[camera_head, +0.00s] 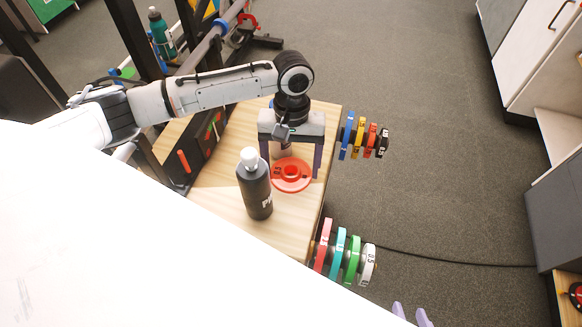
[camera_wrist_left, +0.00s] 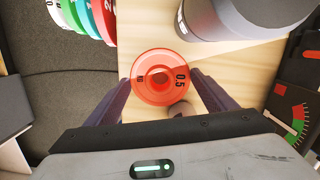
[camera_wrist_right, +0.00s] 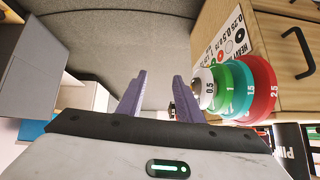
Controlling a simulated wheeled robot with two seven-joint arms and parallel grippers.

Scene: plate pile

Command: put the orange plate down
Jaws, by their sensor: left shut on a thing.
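The orange plate (camera_head: 291,183), a round red-orange disc with a raised hub, lies flat at the wooden top. In the left wrist view the plate (camera_wrist_left: 150,92) shows "0.5" and sits between the fingers. My left gripper (camera_head: 291,175) points down, its purple fingers on either side of the plate and shut on it. I cannot tell whether the plate touches the wood. My right gripper (camera_wrist_right: 158,85) is open and empty, away from the plate; only its fingertips show at the bottom of the head view (camera_head: 411,316).
A dark bottle (camera_head: 256,190) with a white cap stands close beside the plate on the wooden top (camera_head: 215,190). Coloured plates hang on two side pegs, one back right (camera_head: 358,137) and one front right (camera_head: 340,250).

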